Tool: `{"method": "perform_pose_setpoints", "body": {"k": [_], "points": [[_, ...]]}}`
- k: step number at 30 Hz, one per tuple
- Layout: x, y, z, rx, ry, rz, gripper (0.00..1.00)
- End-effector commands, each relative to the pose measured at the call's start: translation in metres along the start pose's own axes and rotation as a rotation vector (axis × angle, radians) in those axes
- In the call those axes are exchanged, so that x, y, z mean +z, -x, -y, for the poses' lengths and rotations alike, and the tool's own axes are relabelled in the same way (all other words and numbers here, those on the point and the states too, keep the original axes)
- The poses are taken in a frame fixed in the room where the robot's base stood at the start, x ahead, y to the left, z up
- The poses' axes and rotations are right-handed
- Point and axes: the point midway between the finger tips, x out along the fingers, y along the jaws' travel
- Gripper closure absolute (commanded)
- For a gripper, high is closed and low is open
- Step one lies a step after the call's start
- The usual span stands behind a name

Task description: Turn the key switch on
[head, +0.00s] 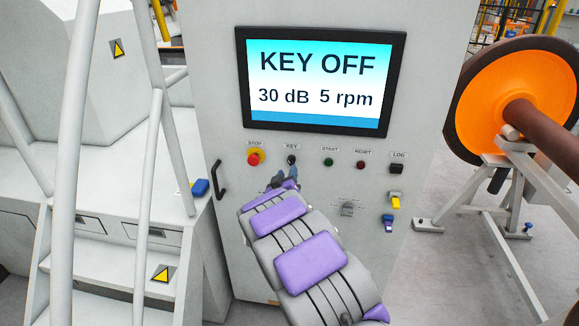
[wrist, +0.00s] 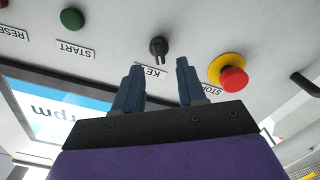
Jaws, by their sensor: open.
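The key switch (head: 291,160) is a small black knob under the KEY label on the grey cabinet front. In the wrist view the key switch (wrist: 158,48) lies just beyond my fingertips, near the middle between them. The screen (head: 318,82) above it reads KEY OFF, 30 dB and 5 rpm. My gripper (head: 288,172) is just below the key switch in the head view. In the wrist view my gripper (wrist: 158,66) has its two blue fingers apart with nothing between them. The KEY label is partly covered by a finger there.
A red stop button (head: 254,159) on a yellow ring sits left of the key switch. The green START button (head: 328,162) and dark red RESET button (head: 360,165) are to its right. A black door handle (head: 217,180) is at the left. An orange wheel (head: 503,101) stands at the right.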

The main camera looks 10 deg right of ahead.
Motion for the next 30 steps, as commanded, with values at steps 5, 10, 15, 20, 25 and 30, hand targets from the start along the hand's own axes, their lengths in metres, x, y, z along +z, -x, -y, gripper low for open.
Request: {"method": "perform_pose_setpoints", "body": {"k": [5, 10, 15, 20, 25, 30], "points": [[0.003, -0.026, 0.001, -0.001, -0.001, 0.002, 0.6], [0.0, -0.046, 0.001, 0.001, -0.001, -0.001, 0.6], [0.0, -0.058, 0.001, -0.001, -0.001, -0.001, 0.6], [0.0, -0.062, 0.001, -0.002, 0.0, 0.001, 0.6], [0.0, -0.062, 0.001, -0.002, 0.0, 0.0, 0.6], [0.0, -0.062, 0.001, -0.001, 0.0, 0.0, 0.68]]}}
